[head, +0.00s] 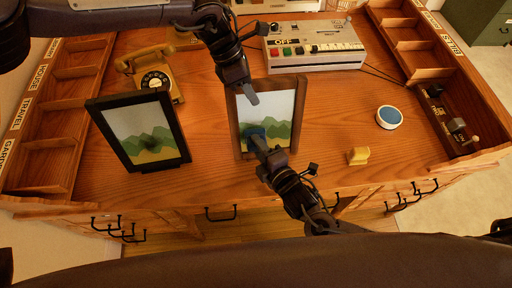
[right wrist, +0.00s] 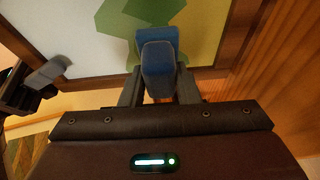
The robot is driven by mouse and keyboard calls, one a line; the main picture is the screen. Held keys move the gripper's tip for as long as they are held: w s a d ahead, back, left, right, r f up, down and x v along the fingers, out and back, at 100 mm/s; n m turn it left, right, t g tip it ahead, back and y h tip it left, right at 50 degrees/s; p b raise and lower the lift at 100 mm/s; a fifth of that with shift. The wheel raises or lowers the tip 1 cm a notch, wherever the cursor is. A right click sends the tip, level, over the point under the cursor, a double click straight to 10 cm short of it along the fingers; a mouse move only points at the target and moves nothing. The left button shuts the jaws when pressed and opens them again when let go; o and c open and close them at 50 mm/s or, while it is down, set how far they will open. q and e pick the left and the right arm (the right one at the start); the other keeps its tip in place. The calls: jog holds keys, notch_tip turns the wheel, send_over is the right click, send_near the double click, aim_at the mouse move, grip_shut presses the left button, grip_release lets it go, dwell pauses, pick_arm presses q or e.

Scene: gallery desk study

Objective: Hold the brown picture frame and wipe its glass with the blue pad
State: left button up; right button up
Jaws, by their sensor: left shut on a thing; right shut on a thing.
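The brown picture frame (head: 236,128) stands in the middle of the desk, with a green-hill picture behind its glass (head: 276,104). My left gripper (head: 250,92) is shut on the frame's top edge. My right gripper (head: 258,143) is shut on the blue pad (head: 256,132), at the lower left of the glass in the head view. In the right wrist view the blue pad (right wrist: 158,68) sits between the fingers, in front of the glass; whether it touches is hard to tell. The fingers partly hide the pad.
A black picture frame (head: 97,118) stands at left, near a yellow telephone (head: 155,80). A control box (head: 312,46) is behind. A round blue-topped tin (head: 389,118) and a yellow block (head: 358,156) lie at right. Wooden shelf trays (head: 50,125) line the desk's sides.

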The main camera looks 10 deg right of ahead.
pick_arm(q)
jog(key=shift+s+f, duration=0.1)
jog(key=shift+s, duration=0.05)
pick_arm(e)
jog(key=shift+d, duration=3.5)
jog(key=shift+s+a, duration=0.1)
jog(key=shift+a, duration=3.85)
jog(key=s+r, duration=0.1)
jog(key=s, duration=0.5)
jog(key=shift+r, duration=0.15)
pick_arm(q)
jog(key=o, duration=1)
pick_arm(e)
jog(key=shift+w, duration=0.1)
